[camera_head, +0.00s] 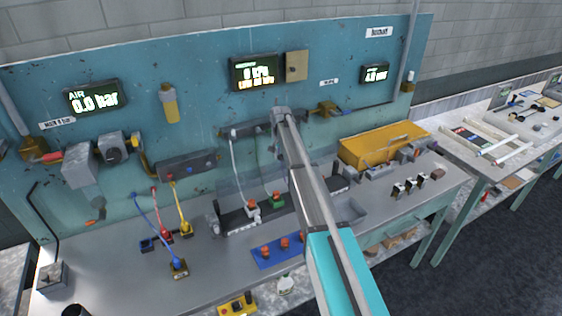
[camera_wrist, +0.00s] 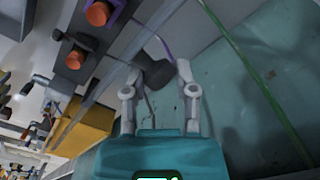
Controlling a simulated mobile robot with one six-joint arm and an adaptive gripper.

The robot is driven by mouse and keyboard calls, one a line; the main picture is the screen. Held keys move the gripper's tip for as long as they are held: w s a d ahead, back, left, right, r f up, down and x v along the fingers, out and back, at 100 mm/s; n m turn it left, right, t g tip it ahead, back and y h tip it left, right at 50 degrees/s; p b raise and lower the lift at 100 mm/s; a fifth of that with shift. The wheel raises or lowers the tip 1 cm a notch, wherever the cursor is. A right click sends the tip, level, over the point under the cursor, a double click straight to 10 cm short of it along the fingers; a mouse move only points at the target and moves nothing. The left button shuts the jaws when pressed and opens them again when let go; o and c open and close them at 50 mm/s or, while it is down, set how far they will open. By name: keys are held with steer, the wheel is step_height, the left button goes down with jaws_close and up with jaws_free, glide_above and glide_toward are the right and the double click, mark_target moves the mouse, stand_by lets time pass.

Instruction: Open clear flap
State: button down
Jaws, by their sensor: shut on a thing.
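A faint clear flap (camera_head: 232,184) shows in the head view, low in front of the teal panel, above a black fixture; its outline is hard to make out. My arm crosses in front of its right part. In the wrist view a long pale see-through edge (camera_wrist: 98,88) runs diagonally past my fingers. My gripper (camera_wrist: 160,70) has its two grey fingers on either side of a dark round knob (camera_wrist: 157,73) and is shut on it. In the head view my gripper (camera_head: 281,114) is up against the panel, near a grey bar; its fingertips are not clear there.
A yellow box (camera_head: 372,140) stands on the bench right of my arm. A blue block with orange knobs (camera_head: 275,253) lies in front. Blue, red and yellow hoses (camera_head: 183,210) hang at left. A green line (camera_wrist: 255,75) crosses the wrist view.

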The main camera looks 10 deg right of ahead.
steer(key=shift+w+a+f, duration=0.15)
steer(key=shift+w+a, duration=0.4)
steer(key=shift+w, duration=0.25)
